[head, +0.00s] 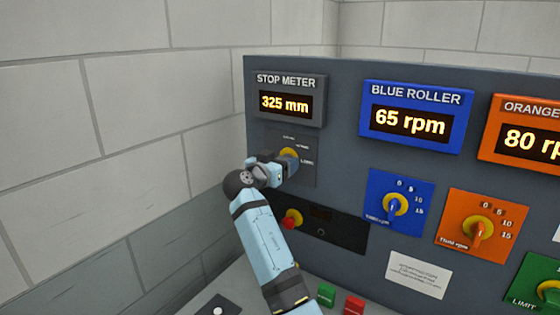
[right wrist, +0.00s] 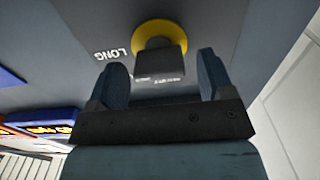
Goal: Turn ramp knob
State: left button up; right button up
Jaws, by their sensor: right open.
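The knob in front of my right gripper has a yellow ring and a dark grey grip (right wrist: 160,55). It sits on a dark plate lettered "LONG"; the rest of the lettering is too small to read, so I cannot tell if it says ramp. In the head view its yellow ring (head: 288,153) shows below the stop meter, partly covered by my gripper. My right gripper (head: 290,165) is open. In the right wrist view its two fingers (right wrist: 162,70) stand apart on either side of the grip's near end, with gaps visible. My left gripper is out of view.
The stop meter (head: 286,102) reads 325 mm. The blue roller display (head: 410,122) reads 65 rpm, with a blue-plate knob (head: 395,206) below it. An orange-plate knob (head: 479,231) is farther right. A red knob (head: 291,220) sits beside my forearm. A block wall (head: 110,130) stands close left.

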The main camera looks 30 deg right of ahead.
jog(key=c, duration=0.9)
jog(key=shift+n, duration=0.3)
jog(key=shift+w+a+n+p, duration=0.1)
jog(key=shift+n+p, duration=0.4)
jog(key=shift+n, duration=1.5)
jog(key=shift+w+n+p, duration=0.1)
jog(key=shift+n+p, duration=0.35)
jog(key=shift+n, duration=1.55)
jog(key=o, duration=0.9)
